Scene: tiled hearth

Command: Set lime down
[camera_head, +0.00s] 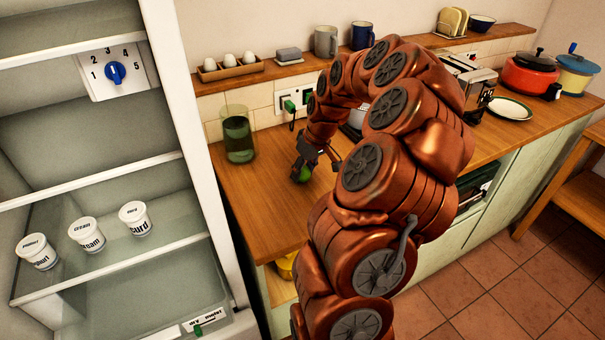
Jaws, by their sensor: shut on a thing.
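The green lime (303,174) is between the fingers of my gripper (303,168), which is shut on it. The lime is at or just above the wooden counter (262,205); I cannot tell whether it touches the wood. My copper-coloured arm reaches across the picture and hides much of the counter to the right of the lime.
A green glass jar (238,135) stands left of my gripper. Behind are a plug in a wall socket (290,103), and a shelf (225,76) with eggs and mugs. A toaster (470,85), plate (508,108) and red pot (530,75) stand right. An open fridge (185,130) is left.

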